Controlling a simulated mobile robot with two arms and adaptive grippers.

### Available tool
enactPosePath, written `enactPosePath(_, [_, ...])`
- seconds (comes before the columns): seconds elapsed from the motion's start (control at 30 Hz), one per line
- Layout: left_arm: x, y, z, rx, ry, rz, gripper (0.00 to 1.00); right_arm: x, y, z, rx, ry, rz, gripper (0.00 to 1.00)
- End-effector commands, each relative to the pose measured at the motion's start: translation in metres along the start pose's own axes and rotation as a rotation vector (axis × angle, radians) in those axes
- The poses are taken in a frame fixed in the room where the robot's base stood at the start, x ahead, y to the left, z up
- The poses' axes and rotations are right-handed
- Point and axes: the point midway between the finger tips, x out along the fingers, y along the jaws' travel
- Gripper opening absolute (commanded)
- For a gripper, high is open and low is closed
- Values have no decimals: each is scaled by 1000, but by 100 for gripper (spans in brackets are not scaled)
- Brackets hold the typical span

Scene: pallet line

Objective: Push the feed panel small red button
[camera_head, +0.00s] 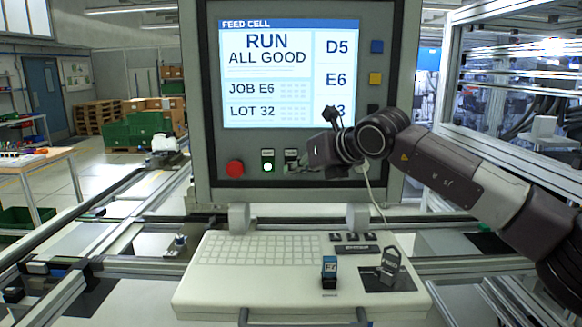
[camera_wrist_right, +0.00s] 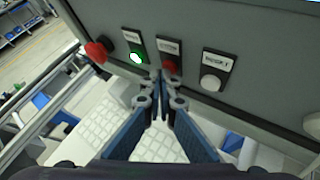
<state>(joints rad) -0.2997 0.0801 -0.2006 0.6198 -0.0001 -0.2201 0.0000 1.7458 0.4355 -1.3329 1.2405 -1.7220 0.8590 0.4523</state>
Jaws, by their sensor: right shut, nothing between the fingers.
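The feed panel (camera_head: 202,100) stands upright in front of me with a lit screen. In the right wrist view the small red button (camera_wrist_right: 170,67) sits on a dark plate between a lit green button (camera_wrist_right: 135,58) and a white button (camera_wrist_right: 211,83). My right gripper (camera_wrist_right: 162,78) is shut and empty, its fingertips just below the small red button in the picture; I cannot tell whether they touch it. In the head view the right gripper (camera_head: 303,167) reaches in from the right and largely hides that button. My left gripper is not in view.
A big red mushroom button (camera_head: 235,168) is left of the green one. Blue and yellow buttons (camera_head: 376,62) line the panel's right side. A keyboard shelf (camera_head: 215,290) with a blue-topped block (camera_head: 329,270) and a padlock-like item (camera_head: 389,266) lies below.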

Motion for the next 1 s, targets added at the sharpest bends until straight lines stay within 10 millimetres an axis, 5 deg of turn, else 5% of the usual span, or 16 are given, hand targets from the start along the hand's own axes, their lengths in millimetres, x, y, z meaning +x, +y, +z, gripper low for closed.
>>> enactPosePath(1.0, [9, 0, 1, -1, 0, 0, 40, 1, -1, -2, 0, -4, 0, 0])
